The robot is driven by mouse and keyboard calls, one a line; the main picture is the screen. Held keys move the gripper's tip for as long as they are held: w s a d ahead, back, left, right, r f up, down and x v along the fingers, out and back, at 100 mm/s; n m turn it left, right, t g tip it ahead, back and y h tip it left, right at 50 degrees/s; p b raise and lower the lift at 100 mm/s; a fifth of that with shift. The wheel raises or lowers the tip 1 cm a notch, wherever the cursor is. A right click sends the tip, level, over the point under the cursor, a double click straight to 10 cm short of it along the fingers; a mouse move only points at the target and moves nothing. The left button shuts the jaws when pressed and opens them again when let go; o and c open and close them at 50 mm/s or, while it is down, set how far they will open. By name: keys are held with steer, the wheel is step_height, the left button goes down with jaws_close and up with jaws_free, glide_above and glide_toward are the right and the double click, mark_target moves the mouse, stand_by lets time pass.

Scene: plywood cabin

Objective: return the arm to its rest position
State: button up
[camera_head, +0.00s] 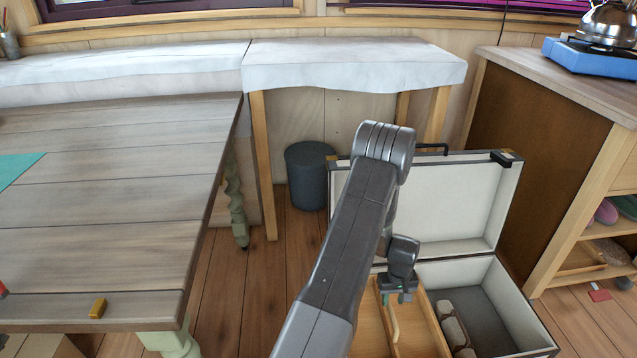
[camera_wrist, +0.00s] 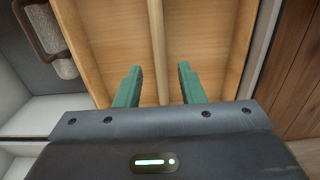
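My arm reaches forward and down over an open case (camera_head: 510,295) on the floor. My gripper (camera_head: 398,294) is low over a wooden tray (camera_head: 432,325) in the left part of the case. In the wrist view my gripper (camera_wrist: 160,78) has its two green fingers wide apart with nothing between them. The wooden tray (camera_wrist: 205,45) and its thin divider (camera_wrist: 156,40) lie beyond the fingertips. I cannot tell whether the fingers touch the tray. My forearm hides part of the case.
A cloth-covered bench (camera_head: 350,65) and a dark bin (camera_head: 308,175) are behind. A wooden cabinet (camera_head: 540,140) with a blue stove (camera_head: 590,58) stands right. A grey roll (camera_head: 456,330) lies in the case.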

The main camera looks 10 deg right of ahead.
mark_target(391, 308)
step_height(391, 308, down, 11)
steer(key=b, duration=0.2)
steer(key=shift+r+b, duration=0.15)
steer(key=shift+b, duration=0.25)
steer(key=shift+r+p, duration=0.65)
steer(key=shift+r, duration=1.4)
